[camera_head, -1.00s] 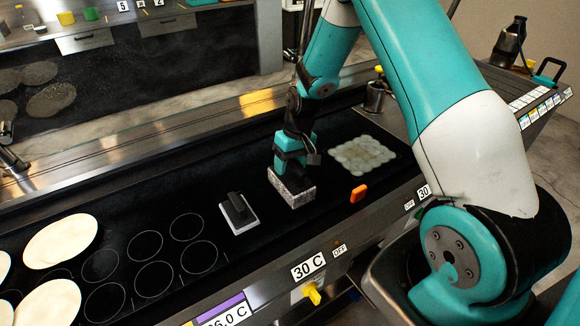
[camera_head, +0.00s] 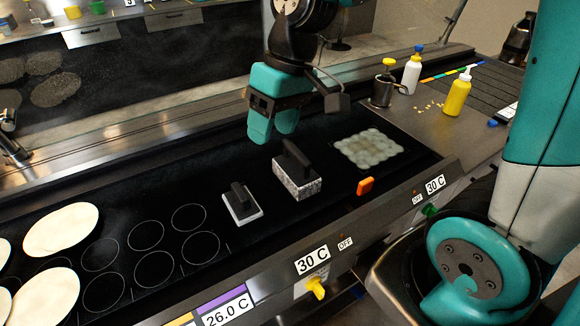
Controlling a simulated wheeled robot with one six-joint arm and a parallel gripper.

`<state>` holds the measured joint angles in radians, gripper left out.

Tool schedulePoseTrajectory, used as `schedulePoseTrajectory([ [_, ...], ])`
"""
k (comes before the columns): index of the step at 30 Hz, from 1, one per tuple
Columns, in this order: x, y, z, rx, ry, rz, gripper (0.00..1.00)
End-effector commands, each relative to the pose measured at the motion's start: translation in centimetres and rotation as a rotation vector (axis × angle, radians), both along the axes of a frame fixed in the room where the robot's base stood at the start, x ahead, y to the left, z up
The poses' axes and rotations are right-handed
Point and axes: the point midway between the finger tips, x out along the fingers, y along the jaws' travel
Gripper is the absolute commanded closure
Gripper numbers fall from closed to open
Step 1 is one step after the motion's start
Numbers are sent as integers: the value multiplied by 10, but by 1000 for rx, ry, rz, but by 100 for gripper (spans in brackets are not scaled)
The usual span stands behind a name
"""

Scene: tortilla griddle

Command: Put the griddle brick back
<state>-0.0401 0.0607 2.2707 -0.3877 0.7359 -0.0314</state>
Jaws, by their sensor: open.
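The griddle brick (camera_head: 304,187), a speckled grey block with a black handle on top, rests on the black griddle surface (camera_head: 225,165). It lies right of a smaller white-based block with a black handle (camera_head: 241,213). My gripper (camera_head: 272,138) is teal, open and empty. It is raised above and to the left of the brick, apart from it. The brick's handle is in full view.
An orange piece (camera_head: 365,186) lies near the griddle's front edge. A cluster of pale rounds (camera_head: 367,150) is behind it. Bottles, including a yellow one (camera_head: 457,97), stand at the right. Tortillas (camera_head: 62,230) lie at the left.

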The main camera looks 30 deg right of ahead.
Motion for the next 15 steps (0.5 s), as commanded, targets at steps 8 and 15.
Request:
schedulePoseTrajectory([
  [8, -122, 52, 24, 66, -60, 239, 43],
  [15, -137, 55, 24, 76, -63, 266, 43],
])
